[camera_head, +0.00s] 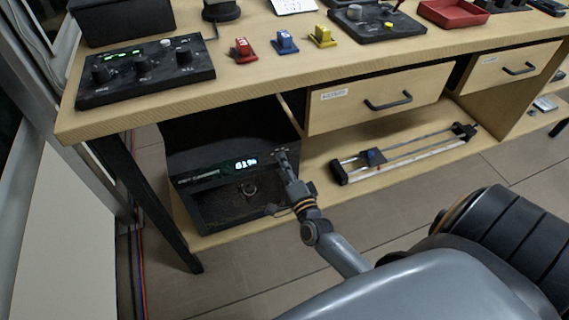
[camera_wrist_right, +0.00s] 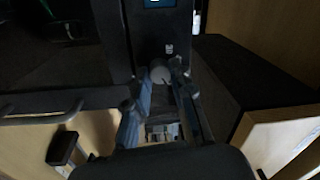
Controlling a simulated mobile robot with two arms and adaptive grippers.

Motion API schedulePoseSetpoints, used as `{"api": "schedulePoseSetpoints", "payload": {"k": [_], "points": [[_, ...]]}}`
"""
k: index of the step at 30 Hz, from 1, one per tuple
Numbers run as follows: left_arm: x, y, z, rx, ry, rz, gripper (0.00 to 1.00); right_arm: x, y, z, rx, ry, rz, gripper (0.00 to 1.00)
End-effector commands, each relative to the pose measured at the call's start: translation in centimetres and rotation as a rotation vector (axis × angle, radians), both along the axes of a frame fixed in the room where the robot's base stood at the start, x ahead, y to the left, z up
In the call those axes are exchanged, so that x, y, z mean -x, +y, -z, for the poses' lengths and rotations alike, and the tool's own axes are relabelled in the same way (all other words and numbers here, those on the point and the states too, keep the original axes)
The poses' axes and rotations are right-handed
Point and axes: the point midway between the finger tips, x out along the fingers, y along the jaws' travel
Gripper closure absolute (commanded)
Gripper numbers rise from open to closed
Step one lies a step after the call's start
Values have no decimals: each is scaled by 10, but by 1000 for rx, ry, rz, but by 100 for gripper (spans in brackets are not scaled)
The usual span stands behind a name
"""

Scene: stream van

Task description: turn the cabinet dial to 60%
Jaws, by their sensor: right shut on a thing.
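The black cabinet (camera_head: 222,158) stands on the lower shelf under the left part of the desk. Its front panel has a lit display (camera_head: 246,164) whose digits are small and look like about 61 or 62%. My right gripper (camera_head: 282,158) is at the right end of that panel. In the right wrist view, my right gripper (camera_wrist_right: 165,85) has its two fingers on either side of a round grey dial (camera_wrist_right: 160,73) and is shut on it. In the head view the gripper hides the dial. My left gripper is in neither view.
A slider rail (camera_head: 400,155) lies on the shelf to the right. Drawers (camera_head: 380,95) hang above it. A black control box (camera_head: 145,70) and red, blue and yellow blocks (camera_head: 285,42) are on the desk. A table leg (camera_head: 160,215) stands at left.

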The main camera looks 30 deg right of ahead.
Motion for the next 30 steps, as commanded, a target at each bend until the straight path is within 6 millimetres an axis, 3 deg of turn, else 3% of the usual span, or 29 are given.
{"api": "schedulePoseSetpoints", "payload": {"k": [9,10,13,23,30], "points": [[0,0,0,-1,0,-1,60,0,-1,0,-2,0,1,100],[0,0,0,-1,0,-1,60,0,-1,0,-2,0,1,73],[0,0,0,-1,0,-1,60,0,0,0,-2,0,1,54],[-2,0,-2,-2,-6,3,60,2,0,1,-1,1,0,54],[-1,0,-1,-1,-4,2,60,36,8,4,-1,4,-1,54]]}}
